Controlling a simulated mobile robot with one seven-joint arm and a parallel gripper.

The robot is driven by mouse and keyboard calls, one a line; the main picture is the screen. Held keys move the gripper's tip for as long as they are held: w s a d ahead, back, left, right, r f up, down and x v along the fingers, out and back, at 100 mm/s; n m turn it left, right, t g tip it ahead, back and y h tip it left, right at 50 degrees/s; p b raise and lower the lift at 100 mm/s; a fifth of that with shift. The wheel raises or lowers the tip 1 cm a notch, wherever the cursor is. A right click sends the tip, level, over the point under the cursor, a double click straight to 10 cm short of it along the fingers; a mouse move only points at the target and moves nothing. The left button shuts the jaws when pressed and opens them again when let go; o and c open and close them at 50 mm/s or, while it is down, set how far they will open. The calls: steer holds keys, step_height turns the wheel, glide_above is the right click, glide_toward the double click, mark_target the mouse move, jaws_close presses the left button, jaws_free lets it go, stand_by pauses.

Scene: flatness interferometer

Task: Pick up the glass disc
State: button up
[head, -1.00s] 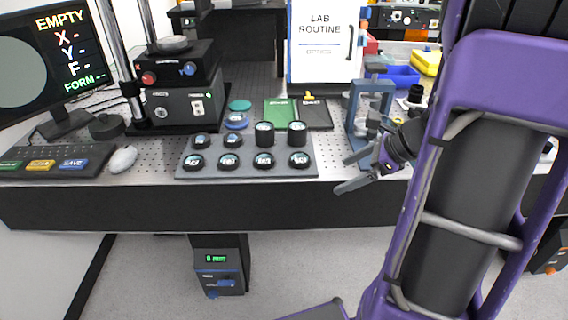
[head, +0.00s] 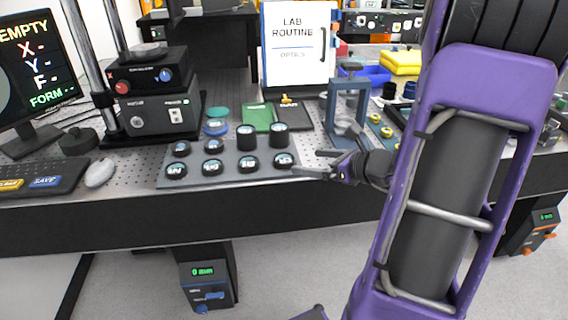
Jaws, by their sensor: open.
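Several round pieces with black rims and pale, glassy tops stand in two rows on a grey tray (head: 228,178) on the bench; two at the back right (head: 278,134) are taller. The front right piece (head: 284,160) is nearest my gripper. I cannot tell which piece is the glass disc. My gripper (head: 312,163) is open and empty, with its fingers pointing left at the tray's right edge. Its fingertips are close to the front right piece; I cannot tell whether they touch it.
A blue-grey metal frame (head: 346,105) stands behind my gripper. A green pad (head: 257,117) and a white "LAB ROUTINE" board (head: 297,45) are behind the tray. An instrument (head: 155,112), a mouse (head: 100,173) and a keyboard (head: 42,181) lie to the left.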

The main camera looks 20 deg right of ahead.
mark_target(286, 159)
steer(key=x, duration=0.5)
steer(key=b+x, duration=0.1)
steer(key=x, duration=0.1)
steer(key=shift+w+a, duration=0.2)
steer(key=shift+a, duration=0.2)
steer(key=c, duration=1.4)
